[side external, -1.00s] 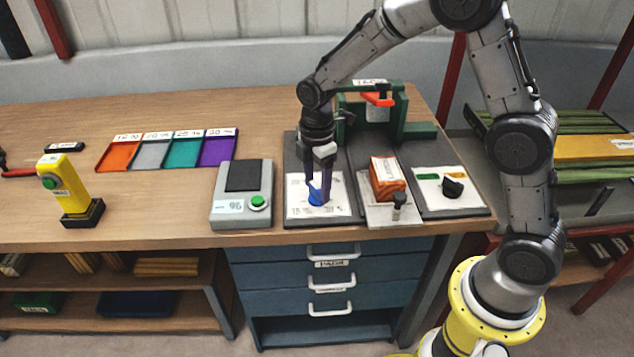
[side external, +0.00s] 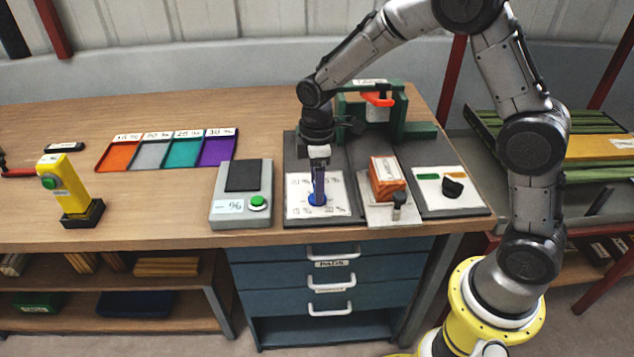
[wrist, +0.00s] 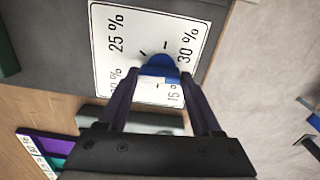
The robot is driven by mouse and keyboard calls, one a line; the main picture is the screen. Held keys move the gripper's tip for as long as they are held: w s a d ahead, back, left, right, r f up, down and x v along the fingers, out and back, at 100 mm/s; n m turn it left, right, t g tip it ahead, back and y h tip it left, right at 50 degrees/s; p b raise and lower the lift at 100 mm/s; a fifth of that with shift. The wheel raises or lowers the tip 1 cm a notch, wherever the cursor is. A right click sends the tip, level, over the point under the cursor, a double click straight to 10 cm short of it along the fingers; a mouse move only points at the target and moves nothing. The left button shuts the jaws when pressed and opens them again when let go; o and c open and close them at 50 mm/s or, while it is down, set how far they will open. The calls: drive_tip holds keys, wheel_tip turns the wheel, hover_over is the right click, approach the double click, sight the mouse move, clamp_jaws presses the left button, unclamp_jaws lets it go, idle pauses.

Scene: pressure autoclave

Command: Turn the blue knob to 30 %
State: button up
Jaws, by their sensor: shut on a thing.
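The blue knob (side external: 317,199) sits on a white dial plate (side external: 335,206) on a dark panel. My gripper (side external: 318,196) points straight down and its fingers are shut on the knob. In the wrist view the knob (wrist: 160,66) lies between the two fingertips (wrist: 158,78). The dial plate (wrist: 137,22) there shows "25 %" at upper left, "30 %" at upper right, "15 %" at lower right and a partly hidden label at lower left. Short dark marks show near the knob. Which mark the knob points to is hard to tell.
A grey box with a green button (side external: 258,203) stands left of the dial panel. Right of it are an orange-white box (side external: 387,177) and a black knob (side external: 452,187) on another plate. A green frame with a red lever (side external: 378,99) stands behind.

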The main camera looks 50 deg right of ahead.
drive_tip(key=m, duration=0.4)
drive_tip(key=shift+r+m, duration=0.1)
drive_tip(key=shift+m, duration=0.3)
drive_tip(key=m, duration=0.9)
drive_tip(key=shift+m, duration=2.5)
drive_tip(key=o, duration=1.4)
drive_tip(key=shift+s, duration=0.1)
drive_tip(key=shift+c, duration=0.2)
wheel_tip(320, 180, up, 14)
